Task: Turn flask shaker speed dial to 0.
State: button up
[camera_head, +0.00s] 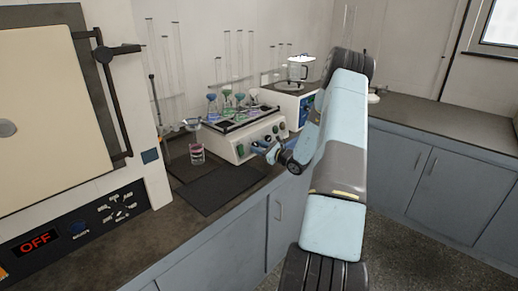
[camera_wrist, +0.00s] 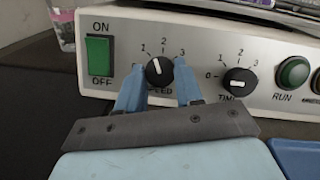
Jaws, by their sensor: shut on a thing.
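The flask shaker (camera_head: 240,140) is a white box on the bench, with flasks of coloured liquid on its top. Its black speed dial (camera_wrist: 159,72) is on the front panel, and its white pointer line faces up and slightly left, roughly between the 1 and 2 marks. The 0 mark is hidden behind my left finger. My gripper (camera_wrist: 160,82) has its two blue fingers on either side of the speed dial and is shut on it. In the head view my gripper (camera_head: 271,153) is at the shaker's front, and the dial is too small to read.
A green ON/OFF switch (camera_wrist: 98,57) is left of the dial. The time dial (camera_wrist: 238,82) and green RUN button (camera_wrist: 293,72) are to its right. A beaker (camera_head: 197,154) stands left of the shaker by a dark mat (camera_head: 222,188). Another device (camera_head: 285,98) stands behind.

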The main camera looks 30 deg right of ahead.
jog(key=n, duration=0.2)
jog(key=n+g+y, duration=0.1)
jog(key=n, duration=0.2)
jog(key=n+g+y, duration=0.1)
jog(key=n, duration=0.2)
jog(key=shift+d, duration=0.3)
jog(key=n+g, duration=0.1)
jog(key=n, duration=0.2)
jog(key=n+g, duration=0.1)
jog(key=n, duration=0.3)
jog(key=shift+w+d+r+g, duration=0.1)
jog(key=shift+r+g, duration=0.05)
jog(key=shift+g, duration=0.25)
jog(key=o, duration=1)
jog(key=shift+y, duration=0.3)
jog(key=shift+o, duration=0.2)
jog(key=v, duration=1.3)
jog(key=shift+s+r, duration=0.2)
